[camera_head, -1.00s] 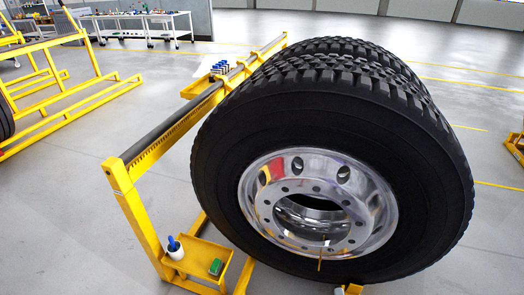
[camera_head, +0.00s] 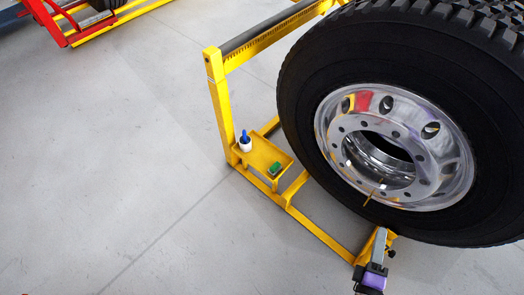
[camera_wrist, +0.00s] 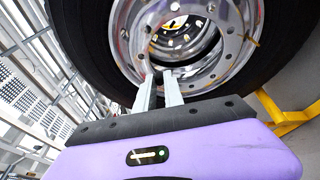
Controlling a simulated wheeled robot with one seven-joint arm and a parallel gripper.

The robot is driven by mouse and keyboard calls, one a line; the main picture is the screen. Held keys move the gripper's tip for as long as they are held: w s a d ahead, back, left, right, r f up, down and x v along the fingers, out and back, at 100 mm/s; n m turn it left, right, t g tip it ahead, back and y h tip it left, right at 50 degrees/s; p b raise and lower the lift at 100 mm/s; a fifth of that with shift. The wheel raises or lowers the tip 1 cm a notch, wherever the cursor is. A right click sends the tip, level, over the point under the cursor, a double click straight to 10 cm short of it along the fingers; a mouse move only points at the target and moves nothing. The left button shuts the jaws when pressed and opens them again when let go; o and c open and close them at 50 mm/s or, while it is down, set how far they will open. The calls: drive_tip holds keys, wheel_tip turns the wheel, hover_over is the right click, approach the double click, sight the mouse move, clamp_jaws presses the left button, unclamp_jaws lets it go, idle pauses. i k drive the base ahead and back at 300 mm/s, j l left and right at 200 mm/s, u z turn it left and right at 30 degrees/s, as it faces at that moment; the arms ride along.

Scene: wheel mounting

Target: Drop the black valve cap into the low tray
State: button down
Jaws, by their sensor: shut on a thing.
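The truck wheel's bright metal rim (camera_head: 452,160) faces me, with a thin gold valve stem (camera_head: 369,197) at its lower part. My gripper (camera_head: 381,232) is below the rim, with its purple body low in the picture. In the wrist view, its two grey fingers (camera_wrist: 159,80) point at the rim and are close together. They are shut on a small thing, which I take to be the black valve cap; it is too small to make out. The low yellow tray (camera_head: 258,149) is on the stand, to the left of my gripper and apart from it.
A white bottle with a blue top (camera_head: 245,142) stands at the tray's left end. A green block (camera_head: 275,168) lies near its right end. The yellow stand's post (camera_head: 221,110) and floor bars (camera_head: 318,232) surround the tray. Grey floor on the left is clear.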

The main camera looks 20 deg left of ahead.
sight(254, 150)
drive_tip(key=i+j+u, duration=0.15)
drive_tip(key=u, duration=0.3)
drive_tip(key=i+u, duration=0.15)
drive_tip(key=u, duration=0.3)
drive_tip(key=i+u, duration=0.15)
drive_tip(key=u, duration=0.3)
drive_tip(key=i+l+u, duration=0.15)
drive_tip(key=i, duration=0.4)
drive_tip(key=i+l+u, duration=0.15)
drive_tip(key=i, duration=0.35)
